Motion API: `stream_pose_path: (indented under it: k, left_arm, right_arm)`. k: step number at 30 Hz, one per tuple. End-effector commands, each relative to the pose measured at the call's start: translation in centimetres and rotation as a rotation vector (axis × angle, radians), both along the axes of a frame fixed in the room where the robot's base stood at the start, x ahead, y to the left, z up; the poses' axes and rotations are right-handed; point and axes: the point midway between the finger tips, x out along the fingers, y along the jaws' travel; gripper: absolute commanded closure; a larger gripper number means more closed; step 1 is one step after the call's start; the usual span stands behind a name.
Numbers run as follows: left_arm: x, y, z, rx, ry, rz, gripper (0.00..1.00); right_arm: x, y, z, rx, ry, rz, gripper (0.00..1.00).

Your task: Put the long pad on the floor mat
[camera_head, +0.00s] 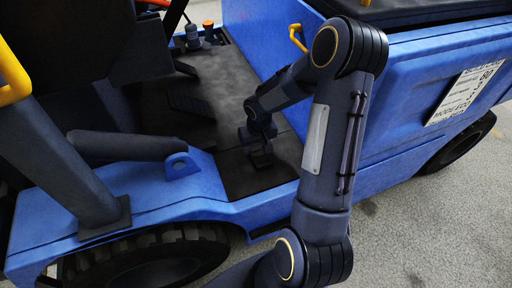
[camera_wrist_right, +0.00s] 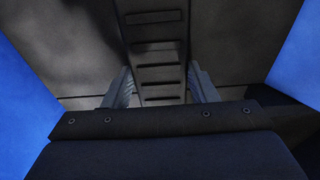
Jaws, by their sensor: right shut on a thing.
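My right gripper (camera_head: 261,143) reaches down into the vehicle's footwell. In the right wrist view its two grey fingers (camera_wrist_right: 160,90) are shut on the sides of the long pad (camera_wrist_right: 157,55), a dark strip with several raised cross ribs. The pad runs away from the gripper, and its near end is hidden by the gripper body. The dark floor mat (camera_head: 235,178) lies under the gripper; it also shows on both sides of the pad in the right wrist view (camera_wrist_right: 75,60). Whether the pad touches the mat, I cannot tell. My left gripper is out of view.
Dark pedals (camera_head: 190,106) stand farther in on the footwell floor, with levers (camera_head: 192,38) behind. A blue side panel (camera_head: 425,75) rises at the right. A dark post (camera_head: 75,165) and blue step (camera_head: 150,185) are at the left.

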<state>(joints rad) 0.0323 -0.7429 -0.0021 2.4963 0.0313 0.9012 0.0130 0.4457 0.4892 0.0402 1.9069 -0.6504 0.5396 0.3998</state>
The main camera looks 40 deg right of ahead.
Motion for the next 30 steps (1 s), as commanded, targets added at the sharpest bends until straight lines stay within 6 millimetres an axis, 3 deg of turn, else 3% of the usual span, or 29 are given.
stream_pose_path:
  k: [11,12,16,25,30]
  left_arm:
    - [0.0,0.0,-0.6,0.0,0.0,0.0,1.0]
    - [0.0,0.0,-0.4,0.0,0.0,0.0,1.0]
    - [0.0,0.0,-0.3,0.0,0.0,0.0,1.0]
    - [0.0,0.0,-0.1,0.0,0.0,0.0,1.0]
    - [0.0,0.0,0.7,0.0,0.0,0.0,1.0]
  right_arm:
    - [0.1,0.0,-0.7,-0.001,-0.003,0.0,0.74]
    - [0.1,0.0,-0.5,-0.001,-0.002,0.0,0.43]
    - [0.1,0.0,-0.5,-0.001,-0.002,0.0,0.26]
    - [0.1,0.0,-0.3,-0.001,-0.002,0.0,0.26]
    - [-0.1,0.0,1.7,-0.001,-0.005,-0.001,0.26]
